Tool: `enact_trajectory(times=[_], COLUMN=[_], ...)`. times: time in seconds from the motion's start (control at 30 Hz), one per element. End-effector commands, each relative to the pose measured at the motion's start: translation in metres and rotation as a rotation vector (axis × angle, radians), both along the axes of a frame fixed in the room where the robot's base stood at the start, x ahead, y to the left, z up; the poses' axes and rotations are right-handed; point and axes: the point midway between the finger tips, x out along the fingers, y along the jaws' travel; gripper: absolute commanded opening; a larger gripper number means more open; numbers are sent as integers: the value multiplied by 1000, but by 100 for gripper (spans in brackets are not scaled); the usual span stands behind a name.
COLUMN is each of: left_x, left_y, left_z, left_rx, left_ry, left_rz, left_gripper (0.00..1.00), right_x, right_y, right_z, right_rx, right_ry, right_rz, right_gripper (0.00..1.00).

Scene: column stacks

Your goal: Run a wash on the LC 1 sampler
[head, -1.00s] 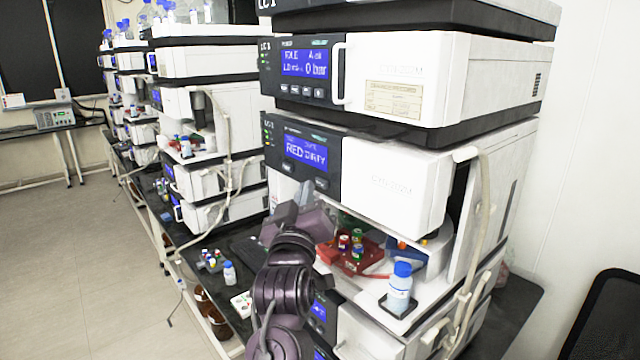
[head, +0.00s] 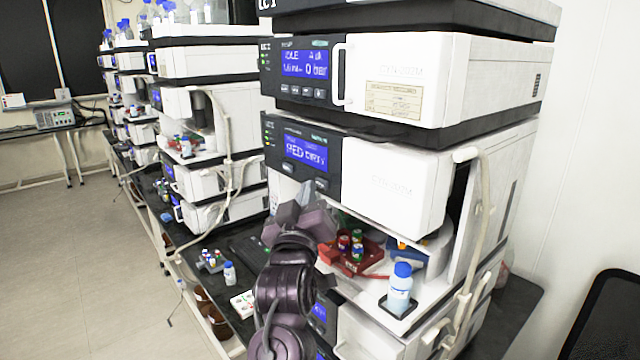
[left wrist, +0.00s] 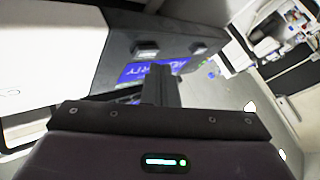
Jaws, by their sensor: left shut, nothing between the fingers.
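The LC 1 sampler (head: 393,190) is the white module with a dark front panel, in the middle of the head view. Its blue display (head: 305,154) seems to read "RED DIRTY". Two buttons sit below the display; they show as small light keys in the left wrist view, one (left wrist: 146,52) near the middle and one (left wrist: 197,48) to its right. My left gripper (head: 304,190) is shut and empty, just below the panel's lower edge in the head view. Its fingers (left wrist: 160,85) cover part of the display in the left wrist view. Contact cannot be told. My right gripper is not in view.
A red vial rack (head: 352,258) with colored-cap vials sits in the open bay under the sampler. A blue-capped bottle (head: 400,288) stands on the ledge to its right. A pump module (head: 410,78) is stacked above. More stacks line the bench at left; floor (head: 90,260) is clear.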

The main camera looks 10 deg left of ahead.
Motion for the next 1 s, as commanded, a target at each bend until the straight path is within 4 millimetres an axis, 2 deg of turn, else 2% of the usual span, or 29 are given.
enact_trajectory(times=[1.0], left_x=[9], left_y=[-7], left_z=[0], left_rx=[0], left_ry=[0], left_rz=[0], left_gripper=[0], right_x=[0], right_y=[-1], right_z=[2], right_rx=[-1], right_ry=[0], right_rz=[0], right_gripper=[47])
